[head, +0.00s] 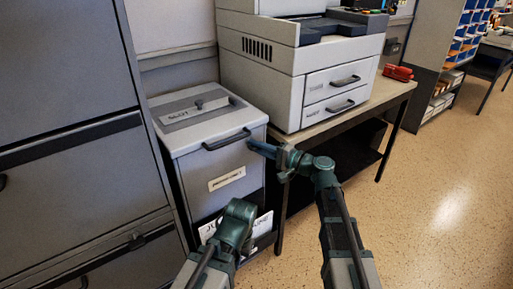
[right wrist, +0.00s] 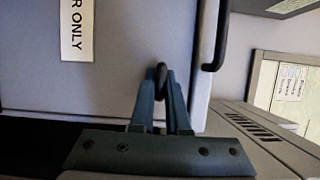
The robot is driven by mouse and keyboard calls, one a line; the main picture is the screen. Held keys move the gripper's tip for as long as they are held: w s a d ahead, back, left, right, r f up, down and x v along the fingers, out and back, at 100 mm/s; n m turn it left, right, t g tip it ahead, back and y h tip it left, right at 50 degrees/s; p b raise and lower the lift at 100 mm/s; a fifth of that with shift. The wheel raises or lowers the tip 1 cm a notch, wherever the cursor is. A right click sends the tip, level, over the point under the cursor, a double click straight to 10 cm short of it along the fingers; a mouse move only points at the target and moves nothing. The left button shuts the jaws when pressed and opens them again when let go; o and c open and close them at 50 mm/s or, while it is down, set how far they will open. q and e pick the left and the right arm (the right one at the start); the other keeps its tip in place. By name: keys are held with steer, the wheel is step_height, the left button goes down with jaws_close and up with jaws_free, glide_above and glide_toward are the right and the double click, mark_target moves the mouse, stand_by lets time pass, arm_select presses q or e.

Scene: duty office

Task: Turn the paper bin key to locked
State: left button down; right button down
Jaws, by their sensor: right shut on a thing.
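The paper bin (head: 190,168) is a grey cabinet with a slotted top, a dark bar handle (head: 227,140) and a pale label on its front. My right gripper (head: 254,147) reaches the upper right of the bin's front, just below the handle's right end. In the right wrist view its fingers (right wrist: 161,88) are shut on a small dark piece, the key (right wrist: 160,72), against the bin's front. The fingers hide most of the key, so its turn position cannot be read. Of my left arm only a folded joint shows, low in front of the bin; its fingers are not visible.
A large printer (head: 300,65) stands on a table (head: 345,112) right of the bin, with a red device (head: 397,73) beside it. Dark grey cabinets (head: 65,150) stand close on the left. The speckled floor (head: 430,200) at right is free.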

steer(key=c, duration=0.9)
jaws_free()
steer(key=v, duration=1.4)
steer(key=shift+w+f, duration=0.1)
